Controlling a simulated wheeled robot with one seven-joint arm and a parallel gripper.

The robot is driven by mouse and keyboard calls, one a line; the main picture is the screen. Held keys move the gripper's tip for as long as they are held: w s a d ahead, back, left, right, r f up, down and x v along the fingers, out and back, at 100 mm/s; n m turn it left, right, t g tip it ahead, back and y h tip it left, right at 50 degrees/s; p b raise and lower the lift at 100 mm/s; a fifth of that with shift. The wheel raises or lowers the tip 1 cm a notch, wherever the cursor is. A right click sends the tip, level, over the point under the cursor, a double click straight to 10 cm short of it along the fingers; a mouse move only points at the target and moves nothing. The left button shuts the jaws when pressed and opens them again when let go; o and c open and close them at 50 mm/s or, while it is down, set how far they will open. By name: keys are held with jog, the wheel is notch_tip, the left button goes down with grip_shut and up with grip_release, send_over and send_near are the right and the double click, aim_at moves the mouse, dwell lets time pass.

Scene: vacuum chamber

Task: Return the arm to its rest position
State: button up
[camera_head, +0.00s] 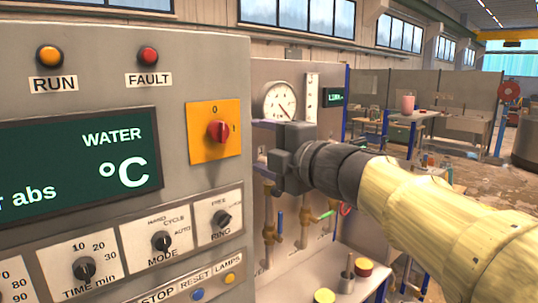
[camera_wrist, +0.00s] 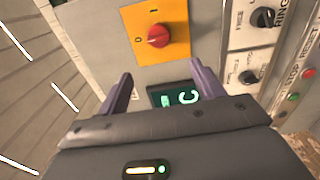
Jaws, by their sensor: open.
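My gripper (camera_wrist: 161,82) is open in the wrist view, its two dark fingers apart with nothing between them. They point towards the control panel (camera_head: 120,30), below the red rotary switch (camera_wrist: 158,36) in that view. In the head view my yellow arm reaches in from the lower right, still extended.
The panel carries a green display (camera_head: 80,155), a MODE knob (camera_head: 161,241) and a RING knob (camera_head: 222,218). Behind my wrist are a round gauge (camera_head: 280,101) and brass valves (camera_head: 268,230). Red and yellow-topped items (camera_head: 364,267) stand on the pale bench.

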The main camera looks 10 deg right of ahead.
jog(key=shift+v, duration=1.2)
jog(key=shift+w+d+f, duration=0.1)
jog(key=shift+w, duration=0.05)
jog(key=w+d+f+m+g+h, duration=0.15)
jog(key=d+f+m+h, duration=0.3)
jog(key=f+m, duration=0.5)
jog(key=w+d+f+m+g+h, duration=0.1)
jog(key=w+d+f+m+h, duration=0.35)
jog(key=f, duration=0.85)
jog(key=s+f+m+g+h, duration=0.1)
jog(key=s+f+m+g, duration=0.9)
jog(key=s+f, duration=0.8)
notch_tip(320, 180, down, 4)
jog(key=shift+s+a+f+m, duration=0.1)
jog(key=shift+s+a+m, duration=0.2)
jog(key=shift+s+m, duration=0.15)
jog(key=shift+w, duration=0.1)
